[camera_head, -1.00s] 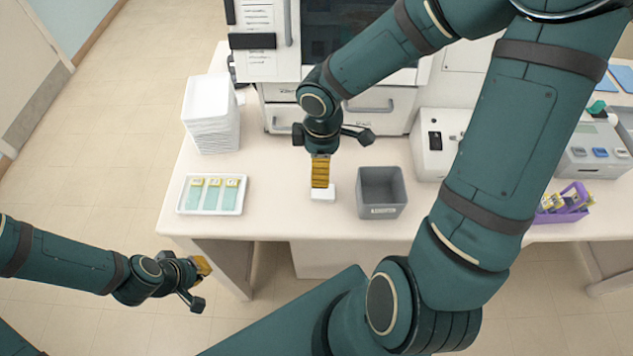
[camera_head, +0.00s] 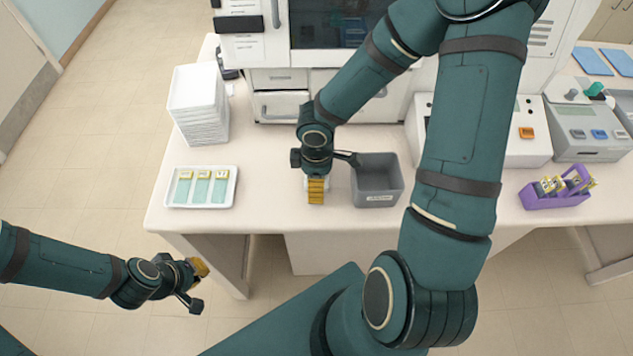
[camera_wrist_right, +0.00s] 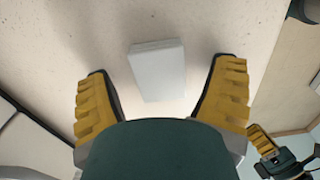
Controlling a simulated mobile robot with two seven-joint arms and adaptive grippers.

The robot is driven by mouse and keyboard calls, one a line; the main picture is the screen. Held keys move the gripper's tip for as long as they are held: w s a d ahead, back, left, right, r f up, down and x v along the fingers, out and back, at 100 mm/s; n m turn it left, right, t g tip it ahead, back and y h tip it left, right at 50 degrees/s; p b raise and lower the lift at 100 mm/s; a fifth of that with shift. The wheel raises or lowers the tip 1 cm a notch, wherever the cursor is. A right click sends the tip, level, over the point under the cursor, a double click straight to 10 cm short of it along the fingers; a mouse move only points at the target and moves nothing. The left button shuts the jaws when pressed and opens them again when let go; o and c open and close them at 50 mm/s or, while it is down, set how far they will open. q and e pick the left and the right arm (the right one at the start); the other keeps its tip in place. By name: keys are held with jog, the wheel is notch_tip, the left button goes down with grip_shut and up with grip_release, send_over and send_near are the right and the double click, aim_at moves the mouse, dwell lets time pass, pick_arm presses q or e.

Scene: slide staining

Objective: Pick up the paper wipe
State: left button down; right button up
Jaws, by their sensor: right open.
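The paper wipe (camera_wrist_right: 158,70) is a small white folded stack lying flat on the bench. In the right wrist view it lies ahead, between the lines of the two yellow-padded fingers, with a gap on each side. My right gripper (camera_head: 316,191) is open and empty, pointing down over the wipe. In the head view the gripper hides nearly all of the wipe. My left gripper (camera_head: 198,282) is off the bench's front left, apart from everything. Its finger opening is not clear.
A grey bin (camera_head: 377,199) stands close right of my right gripper. A white slide tray (camera_head: 172,203) lies to the left, with stacked white trays (camera_head: 202,135) behind it. A purple rack (camera_head: 541,203) is at the right. Instruments line the back.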

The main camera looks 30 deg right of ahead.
jog(key=shift+c, duration=0.3)
jog(key=c, duration=0.7)
jog(key=shift+c, duration=0.2)
notch_tip(320, 180, up, 10)
jog(key=p, duration=0.3)
